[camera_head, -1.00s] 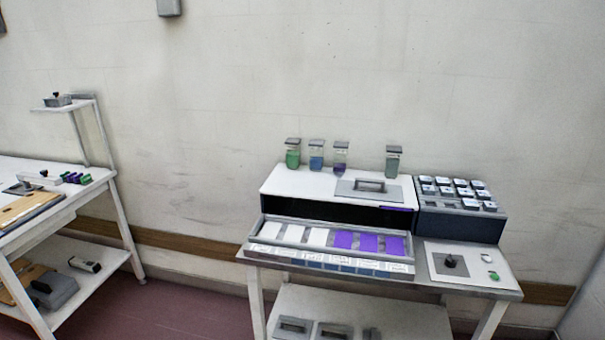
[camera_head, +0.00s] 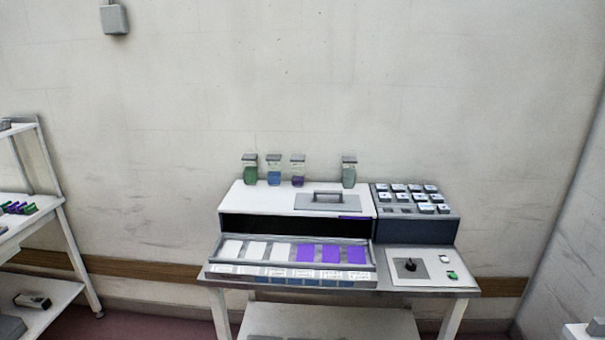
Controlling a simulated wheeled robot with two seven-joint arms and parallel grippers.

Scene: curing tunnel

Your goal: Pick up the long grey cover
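A flat grey cover (camera_head: 346,201) with a raised handle lies on the white top of the tunnel machine (camera_head: 272,200), towards its right side. It is the only grey cover I can make out here; I cannot tell if it is the long one. Neither of my grippers shows in the head view.
Several jars (camera_head: 250,170) stand along the back of the machine top. A tray (camera_head: 226,270) with white and purple plates sits at the machine's front. A dark rack (camera_head: 430,230) of small blocks and a joystick panel (camera_head: 433,277) are at right. A white shelf unit (camera_head: 62,221) stands at left.

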